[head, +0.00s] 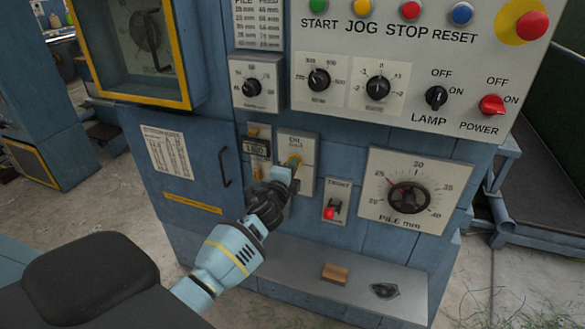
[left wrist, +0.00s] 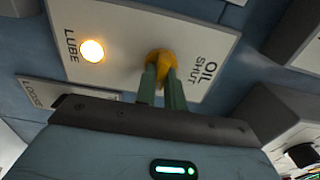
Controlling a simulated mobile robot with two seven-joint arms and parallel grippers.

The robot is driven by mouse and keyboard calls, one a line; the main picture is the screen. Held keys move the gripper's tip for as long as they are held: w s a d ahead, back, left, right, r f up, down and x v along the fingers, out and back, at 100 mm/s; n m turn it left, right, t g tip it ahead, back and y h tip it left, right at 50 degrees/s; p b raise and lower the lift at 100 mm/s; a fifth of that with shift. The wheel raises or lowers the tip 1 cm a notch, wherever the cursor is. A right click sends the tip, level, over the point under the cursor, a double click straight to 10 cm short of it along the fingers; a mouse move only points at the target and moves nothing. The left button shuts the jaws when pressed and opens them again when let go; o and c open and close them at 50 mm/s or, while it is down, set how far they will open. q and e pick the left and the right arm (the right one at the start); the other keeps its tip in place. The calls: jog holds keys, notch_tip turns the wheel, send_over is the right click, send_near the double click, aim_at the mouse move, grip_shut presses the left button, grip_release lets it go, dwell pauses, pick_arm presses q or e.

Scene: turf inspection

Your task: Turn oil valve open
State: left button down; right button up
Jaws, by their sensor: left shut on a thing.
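The oil valve is a small yellow handle (head: 294,161) on a pale plate (head: 303,143) in the middle of the blue machine's front. In the left wrist view the yellow handle (left wrist: 159,60) sits beside the printed words OIL and SHUT. My left gripper (head: 283,174) reaches up to it from the lower left, and its two fingers (left wrist: 162,84) are closed on the handle. The fingers hide part of the handle, so its exact angle is hard to tell. A lit lamp (left wrist: 91,50) marked LUBE is on the same plate. My right gripper is not in view.
A red-tipped toggle switch (head: 331,212) is close to the right of my gripper. A round PILE mm dial (head: 408,198) is farther right. A door handle (head: 224,167) sticks out at the left. A grey ledge (head: 300,272) juts out below.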

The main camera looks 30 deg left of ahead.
pick_arm(q)
jog(key=shift+a, duration=0.1)
jog(key=c, duration=1.5)
grip_release()
jog(key=shift+s, duration=0.1)
jog(key=shift+v, duration=3.8)
